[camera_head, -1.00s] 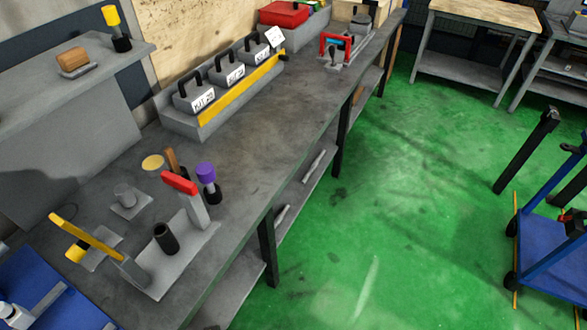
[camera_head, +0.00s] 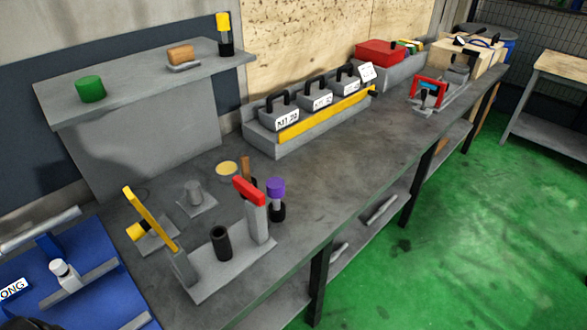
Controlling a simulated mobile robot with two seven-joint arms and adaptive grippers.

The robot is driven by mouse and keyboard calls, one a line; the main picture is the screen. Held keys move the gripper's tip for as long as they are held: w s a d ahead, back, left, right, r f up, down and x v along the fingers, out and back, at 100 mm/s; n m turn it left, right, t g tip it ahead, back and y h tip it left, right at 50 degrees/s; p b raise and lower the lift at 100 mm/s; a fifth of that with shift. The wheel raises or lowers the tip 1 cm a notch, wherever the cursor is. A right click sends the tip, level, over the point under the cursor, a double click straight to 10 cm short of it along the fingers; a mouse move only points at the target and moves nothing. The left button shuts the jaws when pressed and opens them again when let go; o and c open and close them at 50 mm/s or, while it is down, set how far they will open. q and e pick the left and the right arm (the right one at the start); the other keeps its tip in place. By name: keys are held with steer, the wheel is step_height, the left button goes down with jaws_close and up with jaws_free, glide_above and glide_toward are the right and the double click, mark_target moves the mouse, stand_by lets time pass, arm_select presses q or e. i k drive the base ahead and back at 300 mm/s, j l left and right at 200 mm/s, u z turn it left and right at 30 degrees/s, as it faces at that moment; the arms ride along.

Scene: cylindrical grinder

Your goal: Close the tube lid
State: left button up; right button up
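On the grey workbench (camera_head: 195,240) a black tube (camera_head: 221,243) stands upright on a grey fixture base (camera_head: 210,278). A grey post with a red top (camera_head: 249,190) stands to its right, and a yellow bar (camera_head: 150,218) slants up at its left. A black holder with a purple top (camera_head: 276,190) stands just behind the red-topped post. A flat, round yellow piece (camera_head: 227,168) lies farther back. I cannot tell which of these is the tube lid. Neither of my grippers can be made out in the view.
A raised shelf (camera_head: 140,85) holds a green cylinder (camera_head: 90,88), a brown block (camera_head: 180,53) and a yellow-and-black item (camera_head: 225,35). Labelled grey blocks (camera_head: 318,95) sit behind a yellow bar. A blue panel (camera_head: 75,275) fills the lower left. The bench middle is clear; green floor (camera_head: 450,230) lies right.

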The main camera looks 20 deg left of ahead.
mark_target(138, 230)
steer(key=j+u, duration=0.2)
steer(key=u, duration=0.2)
steer(key=k+j+u, duration=0.1)
steer(key=j+u, duration=0.15)
steer(key=u, duration=0.2)
steer(key=j+u, duration=0.2)
steer(key=u, duration=0.2)
steer(key=k, duration=0.5)
